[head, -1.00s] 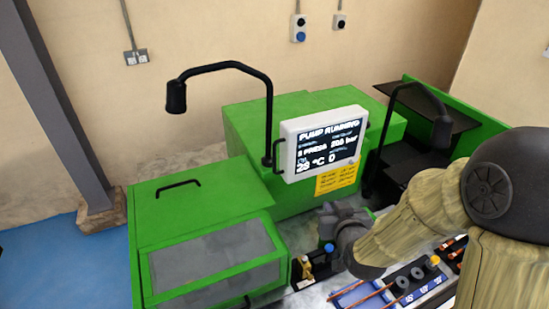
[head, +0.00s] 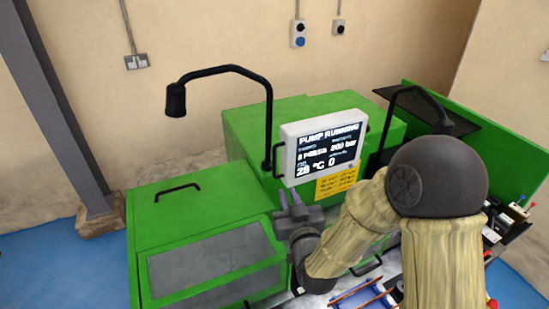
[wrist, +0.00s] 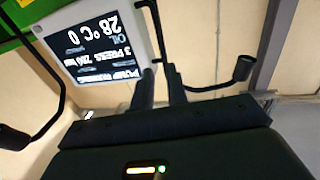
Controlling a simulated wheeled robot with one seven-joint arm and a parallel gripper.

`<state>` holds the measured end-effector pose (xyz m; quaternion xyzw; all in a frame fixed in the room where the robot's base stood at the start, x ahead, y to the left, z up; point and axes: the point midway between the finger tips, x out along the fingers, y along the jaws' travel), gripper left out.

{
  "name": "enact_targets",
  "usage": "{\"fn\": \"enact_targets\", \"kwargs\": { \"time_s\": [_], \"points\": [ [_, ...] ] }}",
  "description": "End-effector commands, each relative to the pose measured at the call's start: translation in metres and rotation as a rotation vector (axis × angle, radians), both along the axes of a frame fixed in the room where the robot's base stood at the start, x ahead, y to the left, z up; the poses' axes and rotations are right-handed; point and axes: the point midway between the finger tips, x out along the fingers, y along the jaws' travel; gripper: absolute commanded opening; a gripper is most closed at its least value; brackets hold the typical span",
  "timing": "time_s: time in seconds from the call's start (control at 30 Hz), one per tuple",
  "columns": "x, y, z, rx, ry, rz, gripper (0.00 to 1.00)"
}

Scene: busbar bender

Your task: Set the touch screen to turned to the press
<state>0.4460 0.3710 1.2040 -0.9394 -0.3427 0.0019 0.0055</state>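The touch screen (head: 322,146) is a white-framed panel reading "PUMP RUNNING". It stands over the green machine, its face angled toward the front. It has a dark handle (head: 277,161) on its left side and another (head: 361,125) on its right. My gripper (head: 289,196) is just below the screen's lower left corner, fingers pointing up, apart from the handle. In the wrist view the screen (wrist: 95,45) shows upside down at upper left, with a dark handle (wrist: 155,25) beyond the fingertips. The gripper (wrist: 158,72) shows two separated fingers with nothing between them.
A black lamp arm (head: 225,68) rises close to the screen's left edge; another lamp (head: 442,118) stands at right. A yellow label (head: 337,183) is below the screen. The green cover with a window (head: 215,262) lies left of my gripper.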

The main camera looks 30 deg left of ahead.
Motion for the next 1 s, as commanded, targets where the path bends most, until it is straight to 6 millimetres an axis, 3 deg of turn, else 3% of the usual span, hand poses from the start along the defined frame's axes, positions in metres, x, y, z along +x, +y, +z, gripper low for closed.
{"fn": "enact_targets", "kwargs": {
  "time_s": [1.0],
  "points": [
    [0.114,0.097,0.003,0.000,-0.001,0.000,0.15]
  ]
}}
